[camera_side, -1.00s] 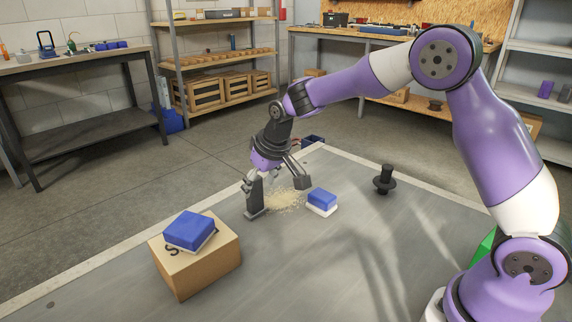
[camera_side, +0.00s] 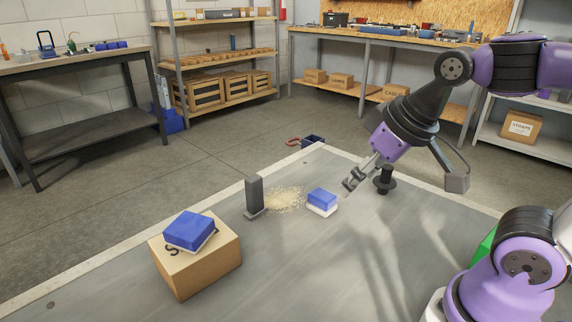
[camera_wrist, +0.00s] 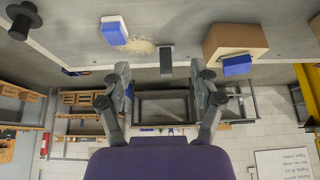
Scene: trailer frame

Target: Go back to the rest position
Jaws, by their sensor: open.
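My gripper (camera_side: 405,184) is open and empty in the side view, raised above the right part of the grey table top (camera_side: 300,262), close to a black spool-like post (camera_side: 384,180) in the picture. In the wrist view my gripper (camera_wrist: 161,98) shows its two fingers spread wide with nothing between them. A blue and white sponge-like block (camera_side: 322,201) lies on the table beside a patch of pale shavings (camera_side: 284,199). A dark upright block (camera_side: 254,196) stands left of the shavings, apart from my gripper.
A cardboard box (camera_side: 212,267) stands at the front left with a blue and white block (camera_side: 189,231) on top. A dark blue container (camera_side: 313,141) with something red beside it is behind the table's far edge. Shelves and benches line the walls. The table's middle front is clear.

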